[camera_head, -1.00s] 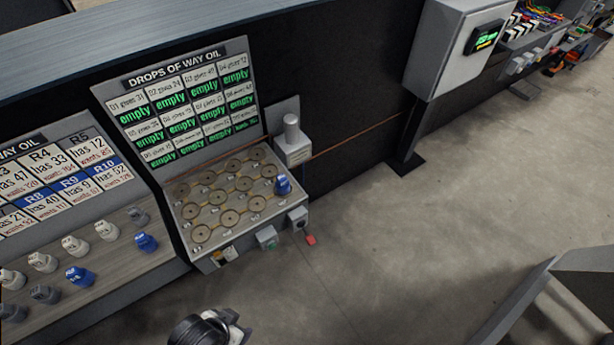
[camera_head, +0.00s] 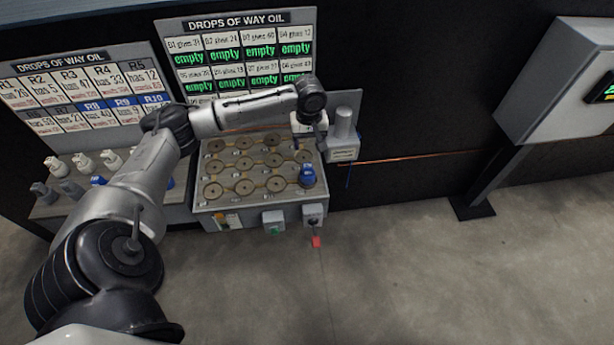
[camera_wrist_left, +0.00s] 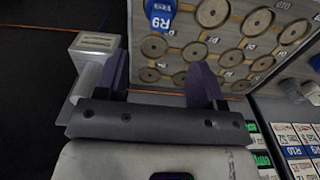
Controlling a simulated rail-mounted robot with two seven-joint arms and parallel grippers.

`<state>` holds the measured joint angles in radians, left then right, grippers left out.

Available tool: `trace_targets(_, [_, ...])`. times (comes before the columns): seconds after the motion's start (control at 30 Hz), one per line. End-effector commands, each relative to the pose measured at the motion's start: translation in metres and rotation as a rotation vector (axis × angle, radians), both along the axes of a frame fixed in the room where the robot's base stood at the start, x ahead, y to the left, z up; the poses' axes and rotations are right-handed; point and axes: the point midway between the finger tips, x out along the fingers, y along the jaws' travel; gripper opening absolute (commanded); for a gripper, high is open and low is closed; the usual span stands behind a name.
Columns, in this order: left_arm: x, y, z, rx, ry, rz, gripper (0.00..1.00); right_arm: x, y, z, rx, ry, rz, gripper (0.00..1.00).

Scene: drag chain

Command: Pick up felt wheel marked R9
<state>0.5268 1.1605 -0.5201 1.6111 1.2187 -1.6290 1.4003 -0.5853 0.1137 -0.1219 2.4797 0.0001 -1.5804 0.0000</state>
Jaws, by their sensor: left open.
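The blue felt wheel marked R9 (camera_head: 308,175) stands at the right front of the tray (camera_head: 207,203) of round discs. Its R9 label shows in the left wrist view (camera_wrist_left: 160,14), at the top edge. My left gripper (camera_head: 311,132) is above the back right of the tray, behind the blue wheel. In the left wrist view its two purple fingers (camera_wrist_left: 158,75) are apart with nothing held between them. The wheel is beyond the fingertips and not touched. My right gripper is in neither view.
A grey post on a box (camera_head: 343,140) stands close to the right of my left gripper. A rack with white, grey and blue pieces (camera_head: 83,160) is at the left, partly hidden by my arm. Two sign panels stand behind.

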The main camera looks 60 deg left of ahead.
Motion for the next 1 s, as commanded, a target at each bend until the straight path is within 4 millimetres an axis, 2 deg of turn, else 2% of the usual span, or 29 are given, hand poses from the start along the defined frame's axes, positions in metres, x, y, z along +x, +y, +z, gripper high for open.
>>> trace_targets(0.1, [0.0,0.006,-0.013,-0.003,0.001,0.029,0.63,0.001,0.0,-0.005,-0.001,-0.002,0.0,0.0])
trace_targets(0.4, [0.0,0.006,-0.062,-0.002,0.0,0.03,0.63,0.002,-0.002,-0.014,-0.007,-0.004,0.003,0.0])
trace_targets(0.53, [0.0,0.006,-0.074,-0.002,0.0,0.028,0.63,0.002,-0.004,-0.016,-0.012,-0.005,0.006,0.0])
trace_targets(0.83, [0.0,0.006,-0.084,-0.003,-0.001,0.027,0.63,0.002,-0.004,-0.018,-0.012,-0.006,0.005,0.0])
trace_targets(1.0, [-0.002,0.007,-0.103,-0.002,0.0,0.026,0.63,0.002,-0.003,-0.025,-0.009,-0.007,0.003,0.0])
